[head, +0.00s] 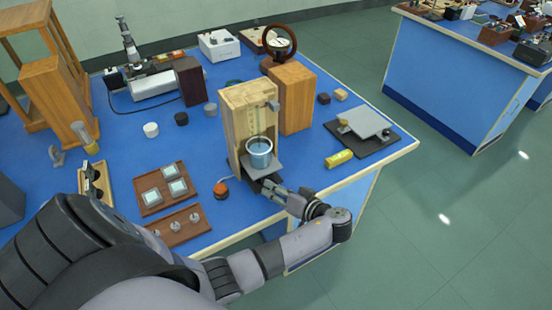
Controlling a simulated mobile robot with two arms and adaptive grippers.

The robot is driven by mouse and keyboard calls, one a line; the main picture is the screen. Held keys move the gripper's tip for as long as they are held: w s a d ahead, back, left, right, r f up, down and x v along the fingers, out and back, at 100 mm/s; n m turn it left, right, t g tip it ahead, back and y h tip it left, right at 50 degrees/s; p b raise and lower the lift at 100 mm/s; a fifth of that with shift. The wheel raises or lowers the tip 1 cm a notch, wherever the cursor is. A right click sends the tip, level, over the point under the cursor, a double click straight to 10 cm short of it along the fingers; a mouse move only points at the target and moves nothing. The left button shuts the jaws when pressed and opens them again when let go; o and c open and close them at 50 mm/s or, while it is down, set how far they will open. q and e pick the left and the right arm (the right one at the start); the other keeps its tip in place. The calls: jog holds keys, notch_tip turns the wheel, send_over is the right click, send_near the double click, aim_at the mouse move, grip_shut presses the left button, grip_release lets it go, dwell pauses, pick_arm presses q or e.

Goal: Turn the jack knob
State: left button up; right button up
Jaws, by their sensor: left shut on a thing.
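A wooden stand (233,135) stands near the front edge of the blue bench. A small grey platform (272,170) at its front carries a glass beaker (260,158) of bluish liquid. My left gripper (265,187) reaches in from the front, just below the platform. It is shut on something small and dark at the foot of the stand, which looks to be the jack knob. The fingers and the platform mostly hide that part, so its turn angle cannot be seen. My right gripper is not in view.
An orange-topped button (221,190) sits just left of the stand. Wooden trays (152,209) lie further left. A wooden block (291,100) stands behind right. A yellow block (339,158) and a grey plate on a black base (364,120) lie to the right.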

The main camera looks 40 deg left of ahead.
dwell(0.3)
pick_arm(q)
jog(key=o, duration=1.2)
jog(key=shift+c, duration=0.2)
